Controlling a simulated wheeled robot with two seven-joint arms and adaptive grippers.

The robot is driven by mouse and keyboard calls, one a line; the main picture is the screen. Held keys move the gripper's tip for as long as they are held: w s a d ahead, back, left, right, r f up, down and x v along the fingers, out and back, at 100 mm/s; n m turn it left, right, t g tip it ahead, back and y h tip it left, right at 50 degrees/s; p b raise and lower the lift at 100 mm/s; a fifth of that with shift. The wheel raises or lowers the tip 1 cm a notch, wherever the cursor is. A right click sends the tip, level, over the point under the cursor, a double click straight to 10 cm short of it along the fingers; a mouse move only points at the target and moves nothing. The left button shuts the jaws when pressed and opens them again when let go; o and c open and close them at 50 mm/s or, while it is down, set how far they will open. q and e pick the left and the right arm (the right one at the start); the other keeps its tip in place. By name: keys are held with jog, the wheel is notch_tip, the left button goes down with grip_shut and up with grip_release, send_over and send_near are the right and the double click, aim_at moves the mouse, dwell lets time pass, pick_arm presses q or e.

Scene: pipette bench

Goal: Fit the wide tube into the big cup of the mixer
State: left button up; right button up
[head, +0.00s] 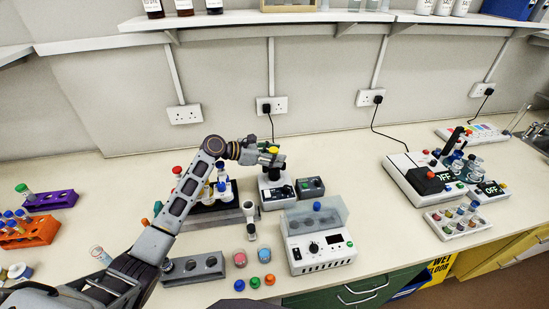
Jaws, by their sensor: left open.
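The mixer (276,196) is a small white and dark device in the middle of the bench, with a dark cup on its top. A yellow cap (273,149), which seems to belong to the wide tube, shows above the mixer at my left gripper's fingers. The tube's body is mostly hidden by the fingers and the dark top, so I cannot tell how deep it sits in the cup. My left gripper (268,157) reaches in from the left over the mixer and is open around or beside the tube. My right gripper is not in view.
A dark rack (208,213) with several tubes stands left of the mixer, partly behind my arm. A small grey box (310,187) is close on its right. A white lidded machine (320,250) and a grey holed rack (193,268) stand in front.

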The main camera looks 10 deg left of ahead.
pick_arm(q)
jog(key=shift+r, duration=4.4)
jog(key=shift+s+f, duration=0.1)
